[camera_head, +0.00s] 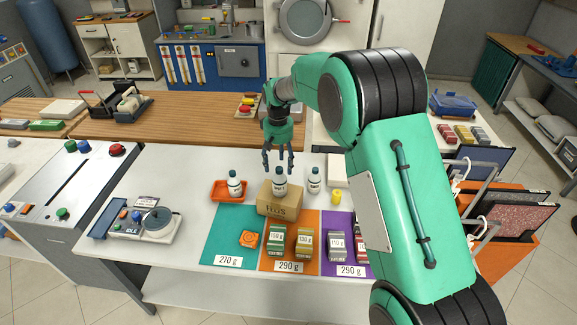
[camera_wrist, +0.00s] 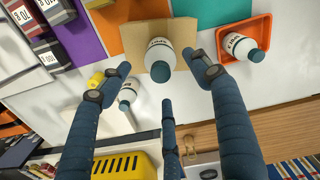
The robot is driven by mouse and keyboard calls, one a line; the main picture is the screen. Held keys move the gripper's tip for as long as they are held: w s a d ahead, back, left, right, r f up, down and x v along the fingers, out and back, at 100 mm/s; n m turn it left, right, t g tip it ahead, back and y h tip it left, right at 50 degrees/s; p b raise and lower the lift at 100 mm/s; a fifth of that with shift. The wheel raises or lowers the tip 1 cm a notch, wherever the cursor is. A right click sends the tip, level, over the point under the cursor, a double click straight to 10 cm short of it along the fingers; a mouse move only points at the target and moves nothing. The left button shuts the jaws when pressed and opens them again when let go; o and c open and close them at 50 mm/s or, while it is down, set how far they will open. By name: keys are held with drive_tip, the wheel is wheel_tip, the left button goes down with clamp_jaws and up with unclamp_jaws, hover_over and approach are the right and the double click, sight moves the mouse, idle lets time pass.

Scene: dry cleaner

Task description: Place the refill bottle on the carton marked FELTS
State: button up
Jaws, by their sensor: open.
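A white bottle with a dark cap (camera_head: 280,181) stands upright on a brown carton (camera_head: 268,207); the carton's printed word looks like FELTS but is blurred. The bottle (camera_wrist: 158,53) and carton (camera_wrist: 131,42) also show in the wrist view. Similar bottles stand in an orange tray (camera_head: 217,196) at left and on the white table (camera_head: 314,181) at right; their labels are too small to read for certain. My gripper (camera_head: 278,168) is open and empty, fingers pointing down just above the carton bottle. In the wrist view its fingers are spread around the bottle's cap, seemingly without touching.
Teal, orange and purple mats (camera_head: 232,232) with weight cards lie in front of the carton, holding small blocks. A yellow piece (camera_head: 337,197) is near the right bottle. A scale (camera_head: 158,226) stands at left. A wooden counter (camera_head: 185,125) runs behind.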

drive_tip(key=s+d+r+m+t, duration=0.1)
drive_tip(key=s+d+r, duration=0.85)
drive_tip(key=r, duration=0.25)
drive_tip(key=s+d+r+m+t, duration=0.2)
drive_tip(key=s+d+r, duration=0.75)
drive_tip(key=r, duration=0.25)
drive_tip(key=s+d+t, duration=0.1)
drive_tip(key=s+d, duration=0.3)
drive_tip(key=s, duration=0.5)
drive_tip(key=s+d+m, duration=0.1)
drive_tip(key=s+d, duration=0.3)
drive_tip(key=s, duration=0.5)
drive_tip(key=s+d+m+t, duration=0.1)
drive_tip(key=s+d, duration=0.4)
drive_tip(key=s, duration=0.5)
drive_tip(key=shift+r+t, duration=0.3)
drive_tip(key=shift+r, duration=0.1)
drive_tip(key=shift+s, duration=0.1)
drive_tip(key=shift+f+b, duration=0.35)
